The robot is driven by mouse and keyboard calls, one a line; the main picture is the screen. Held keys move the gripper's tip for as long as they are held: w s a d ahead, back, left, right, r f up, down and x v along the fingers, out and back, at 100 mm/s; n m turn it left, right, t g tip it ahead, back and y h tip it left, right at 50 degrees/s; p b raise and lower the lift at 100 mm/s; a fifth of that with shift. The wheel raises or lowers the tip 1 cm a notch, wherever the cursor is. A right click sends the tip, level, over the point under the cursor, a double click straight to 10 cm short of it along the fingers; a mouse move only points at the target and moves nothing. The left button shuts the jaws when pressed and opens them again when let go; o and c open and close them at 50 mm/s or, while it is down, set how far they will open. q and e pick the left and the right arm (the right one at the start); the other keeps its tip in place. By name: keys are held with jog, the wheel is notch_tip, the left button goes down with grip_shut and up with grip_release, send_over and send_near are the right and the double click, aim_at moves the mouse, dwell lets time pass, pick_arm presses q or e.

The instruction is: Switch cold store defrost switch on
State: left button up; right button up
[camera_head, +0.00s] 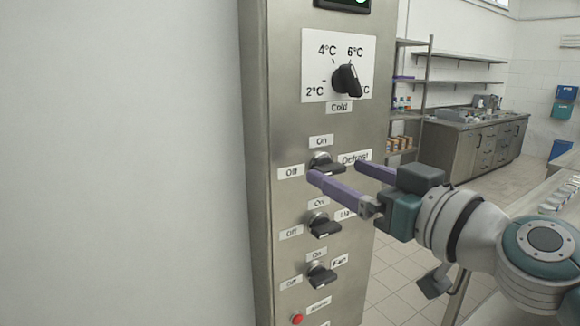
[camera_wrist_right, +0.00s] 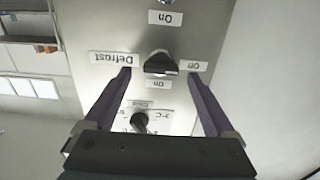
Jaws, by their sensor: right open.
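The defrost switch (camera_head: 325,162) is a dark rotary knob on a steel panel, with On above it, Off to its left and Defrost to its right. It also shows in the right wrist view (camera_wrist_right: 161,63), where the panel appears upside down. Which label its handle points to is not clear. My right gripper (camera_head: 336,170) is open, with its purple fingers reaching towards the panel. In the right wrist view the fingertips (camera_wrist_right: 159,72) lie on either side of the knob, with gaps between. Contact with the panel cannot be told. My left gripper is not in view.
A temperature dial (camera_head: 346,81) sits above the switch. The light switch (camera_head: 322,226), the fan switch (camera_head: 321,274) and a red button (camera_head: 297,319) sit below. A blank wall (camera_head: 120,160) is on the left. Shelves (camera_head: 455,57) and a steel counter (camera_head: 475,145) stand far right.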

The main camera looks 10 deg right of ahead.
jog(key=shift+x, duration=1.05)
jog(key=c, duration=1.4)
